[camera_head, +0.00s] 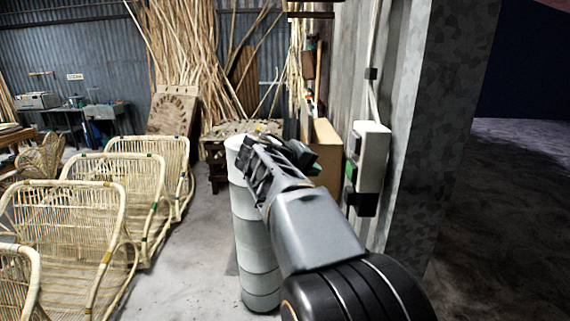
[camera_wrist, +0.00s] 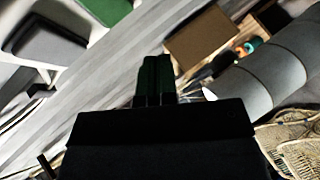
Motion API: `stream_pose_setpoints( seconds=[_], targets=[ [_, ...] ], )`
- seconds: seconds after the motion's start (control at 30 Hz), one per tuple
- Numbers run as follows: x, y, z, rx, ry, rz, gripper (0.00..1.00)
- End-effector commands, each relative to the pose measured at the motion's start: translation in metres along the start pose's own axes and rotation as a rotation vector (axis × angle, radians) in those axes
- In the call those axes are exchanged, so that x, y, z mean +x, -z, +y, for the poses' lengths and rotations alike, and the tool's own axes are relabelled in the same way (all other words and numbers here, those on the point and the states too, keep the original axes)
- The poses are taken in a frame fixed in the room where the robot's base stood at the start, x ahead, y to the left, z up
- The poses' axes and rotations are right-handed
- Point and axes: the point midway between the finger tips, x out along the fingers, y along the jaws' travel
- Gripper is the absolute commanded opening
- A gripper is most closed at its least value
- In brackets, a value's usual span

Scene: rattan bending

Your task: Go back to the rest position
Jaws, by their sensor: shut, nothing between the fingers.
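My gripper (camera_head: 262,160) is on the end of my arm, which reaches forward from the lower right of the head view. It is shut and holds nothing. In the head view it overlaps the upper part of a pale cylindrical column (camera_head: 257,228); I cannot tell how far apart they are. In the wrist view the shut fingers (camera_wrist: 155,75) point up the picture, and the column (camera_wrist: 262,75) lies to their right. My arm hides part of the floor and wall behind it.
A wall box (camera_head: 370,155) with a green switch hangs close to the right of my arm, beside a grey pillar (camera_head: 440,130). Several rattan chair frames (camera_head: 85,225) stand at the left. A brown box (camera_head: 325,150) and bundled rattan poles (camera_head: 190,55) are behind. Floor between chairs and column is clear.

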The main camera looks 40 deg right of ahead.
Motion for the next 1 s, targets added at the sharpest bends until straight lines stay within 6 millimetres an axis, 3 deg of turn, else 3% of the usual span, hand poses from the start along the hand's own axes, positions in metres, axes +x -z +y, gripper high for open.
stream_pose_setpoints(
  seconds=[0.27,0.37,0.47,0.6,0.7,0.83,1.0],
  targets=[
    [0.0,0.002,-0.005,-0.015,0.025,0.013,0.0],
    [0.005,-0.004,-0.038,-0.046,0.133,0.008,0.0],
    [-0.001,-0.025,-0.09,-0.07,0.325,0.005,0.0],
    [-0.041,-0.065,-0.168,-0.077,0.629,0.032,0.0],
    [-0.076,-0.097,-0.211,-0.067,0.82,0.05,0.0],
    [-0.117,-0.136,-0.252,-0.05,1.015,0.067,0.0],
    [-0.152,-0.172,-0.274,-0.054,1.146,0.097,0.0]
  ],
)
